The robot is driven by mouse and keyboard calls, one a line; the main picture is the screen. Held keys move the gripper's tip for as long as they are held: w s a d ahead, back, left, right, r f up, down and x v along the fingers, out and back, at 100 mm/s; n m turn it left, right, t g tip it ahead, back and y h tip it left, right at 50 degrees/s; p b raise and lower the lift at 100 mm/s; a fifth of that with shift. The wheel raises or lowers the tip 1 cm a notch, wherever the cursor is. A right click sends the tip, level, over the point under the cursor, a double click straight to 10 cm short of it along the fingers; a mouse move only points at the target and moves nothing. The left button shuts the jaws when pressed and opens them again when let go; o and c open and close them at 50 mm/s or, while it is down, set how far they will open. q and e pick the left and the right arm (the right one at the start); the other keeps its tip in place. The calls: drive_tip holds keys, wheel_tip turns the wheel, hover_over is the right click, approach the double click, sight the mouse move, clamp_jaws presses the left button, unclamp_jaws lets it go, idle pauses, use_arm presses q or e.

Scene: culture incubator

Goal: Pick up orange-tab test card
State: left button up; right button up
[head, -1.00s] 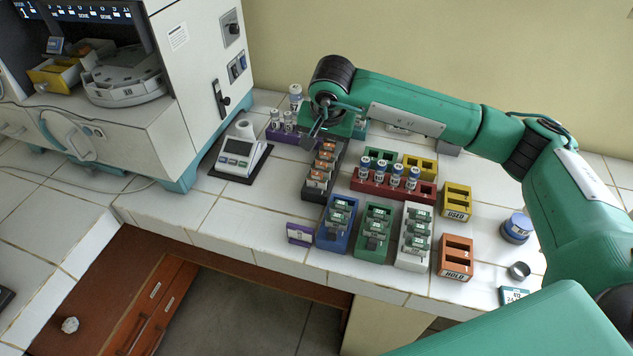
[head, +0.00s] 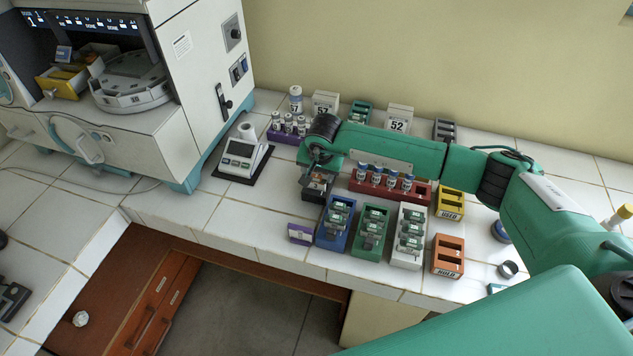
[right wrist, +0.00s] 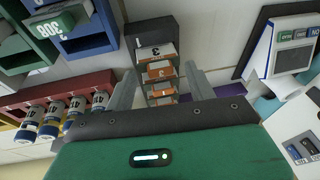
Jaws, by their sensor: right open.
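Several orange-tab test cards (right wrist: 160,73) stand in a row in a dark rack (right wrist: 146,28) in the right wrist view. In the head view only the front end of this rack (head: 315,197) shows, with an orange tab near it; my right arm hides the rest. My right gripper (head: 318,163) is above the rack, pointing down. In the right wrist view its two fingers (right wrist: 160,72) are spread, one on each side of the card row, with nothing visibly held. I cannot tell whether they touch any card. My left gripper is not in view.
Blue (head: 333,243), green (head: 369,252) and white (head: 406,261) card racks stand right of the dark rack. A red vial rack (head: 420,196) lies behind them. A scale (head: 239,160) and the incubator (head: 205,95) are left. Bare tiles lie in front of the scale.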

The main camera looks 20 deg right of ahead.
drive_tip(key=shift+f, duration=0.15)
clamp_jaws()
idle(0.4)
